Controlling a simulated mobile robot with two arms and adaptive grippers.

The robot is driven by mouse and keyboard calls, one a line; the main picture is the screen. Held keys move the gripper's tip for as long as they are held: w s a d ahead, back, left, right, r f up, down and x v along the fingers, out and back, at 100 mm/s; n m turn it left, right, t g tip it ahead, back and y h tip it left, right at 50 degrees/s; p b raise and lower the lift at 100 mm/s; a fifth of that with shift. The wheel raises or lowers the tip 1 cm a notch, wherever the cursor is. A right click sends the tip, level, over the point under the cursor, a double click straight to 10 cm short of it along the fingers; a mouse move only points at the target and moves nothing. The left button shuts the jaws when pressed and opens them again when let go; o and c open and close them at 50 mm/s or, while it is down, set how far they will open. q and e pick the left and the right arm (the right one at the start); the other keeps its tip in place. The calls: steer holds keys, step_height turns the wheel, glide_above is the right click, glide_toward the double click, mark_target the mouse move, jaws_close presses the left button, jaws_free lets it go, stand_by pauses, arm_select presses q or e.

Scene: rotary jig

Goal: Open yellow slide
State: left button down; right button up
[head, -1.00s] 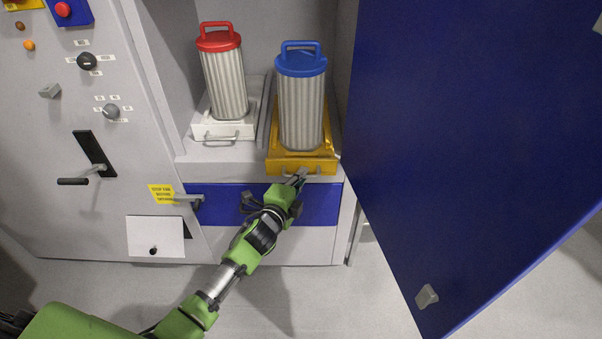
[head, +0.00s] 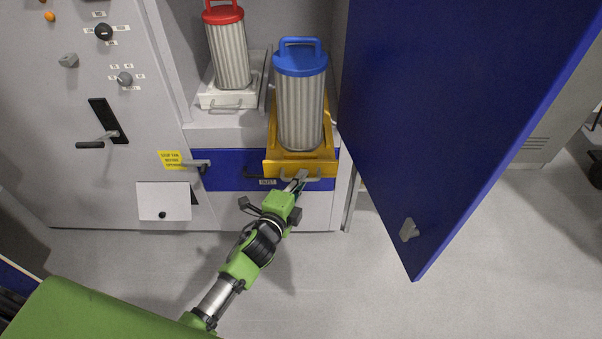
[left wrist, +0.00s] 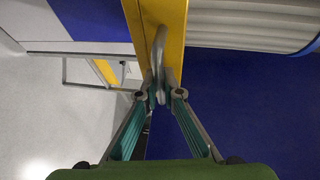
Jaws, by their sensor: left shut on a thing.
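The yellow slide (head: 270,154) sits in the open cabinet bay, its front edge jutting out past the white slide beside it. A grey ribbed cylinder with a blue lid (head: 300,100) stands upright on it. A metal handle (head: 314,178) is on the slide's front. My left gripper (head: 301,178) is shut on this handle. The left wrist view shows its fingertips (left wrist: 158,95) closed around the handle bar on the yellow front (left wrist: 172,40). My right gripper is not in view.
A white slide (head: 226,98) holding a red-lidded cylinder (head: 230,50) is to the left. A large blue door (head: 430,120) stands open on the right. A control panel with a crank (head: 108,125) is at left. The floor (head: 330,285) in front is clear.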

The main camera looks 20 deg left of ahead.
arm_select(q)
steer(key=shift+s+d, duration=0.15)
steer(key=shift+s, duration=0.4)
steer(key=c, duration=2.2)
jaws_free()
steer(key=shift+o, duration=0.2)
steer(key=shift+s, duration=0.1)
steer(key=v, duration=1.1)
steer(key=shift+s, duration=0.4)
